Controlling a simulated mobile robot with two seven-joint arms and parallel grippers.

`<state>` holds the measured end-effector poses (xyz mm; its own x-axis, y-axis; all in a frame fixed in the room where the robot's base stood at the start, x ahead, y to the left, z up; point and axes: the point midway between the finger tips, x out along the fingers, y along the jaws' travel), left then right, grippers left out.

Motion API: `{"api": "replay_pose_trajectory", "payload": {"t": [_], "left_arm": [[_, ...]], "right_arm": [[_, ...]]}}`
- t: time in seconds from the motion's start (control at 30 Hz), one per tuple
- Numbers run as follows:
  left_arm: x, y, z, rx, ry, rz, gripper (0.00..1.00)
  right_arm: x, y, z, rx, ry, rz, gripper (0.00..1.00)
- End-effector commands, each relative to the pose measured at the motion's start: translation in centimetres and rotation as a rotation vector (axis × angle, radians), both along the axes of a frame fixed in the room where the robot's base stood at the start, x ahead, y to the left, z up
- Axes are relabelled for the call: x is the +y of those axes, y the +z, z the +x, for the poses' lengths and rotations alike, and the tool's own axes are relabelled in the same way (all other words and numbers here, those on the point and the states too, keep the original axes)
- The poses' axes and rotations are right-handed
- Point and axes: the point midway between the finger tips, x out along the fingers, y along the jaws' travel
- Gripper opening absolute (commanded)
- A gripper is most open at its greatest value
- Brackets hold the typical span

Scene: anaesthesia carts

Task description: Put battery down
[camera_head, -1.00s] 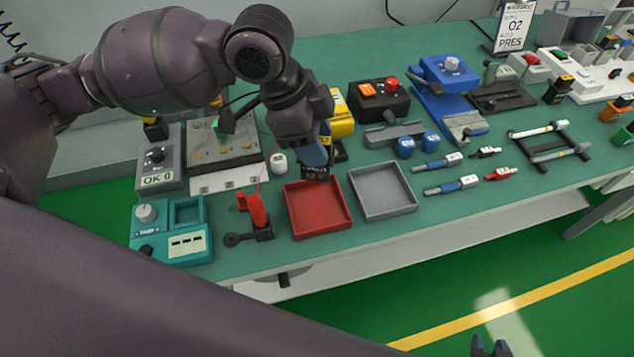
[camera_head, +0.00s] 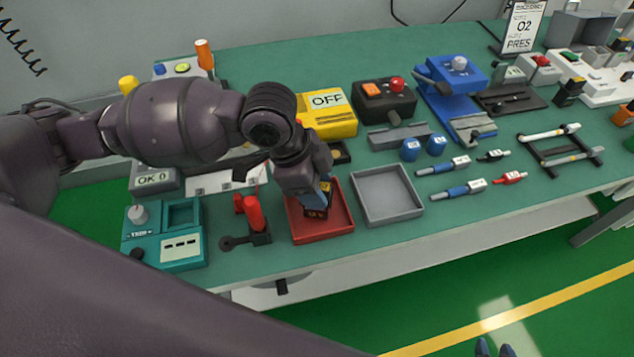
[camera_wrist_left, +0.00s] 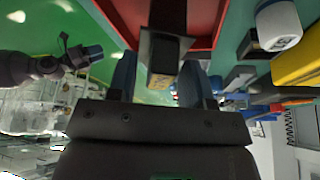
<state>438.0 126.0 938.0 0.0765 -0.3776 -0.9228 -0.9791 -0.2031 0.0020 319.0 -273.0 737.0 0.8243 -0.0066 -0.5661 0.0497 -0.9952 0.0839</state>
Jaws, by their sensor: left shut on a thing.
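The battery (camera_head: 317,212) is a small dark block with an orange-yellow part, held at the red tray. My left gripper (camera_head: 325,192) points down over the red tray (camera_head: 322,233) and is shut on the battery. In the left wrist view, the battery (camera_wrist_left: 163,62) sits between the two fingers, with the red tray (camera_wrist_left: 205,14) beyond it. I cannot tell whether the battery touches the tray floor. My right gripper (camera_head: 493,348) shows only as fingertips at the bottom edge, over the floor, away from the bench.
An empty grey tray (camera_head: 387,194) stands right of the red tray. A red-handled tool (camera_head: 254,214) and a teal tester (camera_head: 163,232) stand to the left. A yellow box marked OFF (camera_head: 332,122) is behind. The bench's front strip is clear.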

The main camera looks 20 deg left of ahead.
Motion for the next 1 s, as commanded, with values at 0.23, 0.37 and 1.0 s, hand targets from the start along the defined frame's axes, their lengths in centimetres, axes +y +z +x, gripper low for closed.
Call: {"api": "replay_pose_trajectory", "payload": {"t": [0.23, 0.37, 1.0], "left_arm": [[0.0, 0.1, 0.0, -0.001, -0.001, -0.001, 0.12], [0.0, -0.1, 0.0, 0.000, -0.001, 0.000, 0.57], [1.0, 2.7, -0.2, -0.007, 0.000, 0.000, 0.72]], "right_arm": [[0.0, 0.1, 0.1, -0.002, 0.000, 0.000, 0.38], [0.0, 0.0, 0.1, 0.001, 0.000, 0.000, 0.38], [0.0, 0.6, 0.2, -0.006, 0.000, 0.000, 0.38]]}}
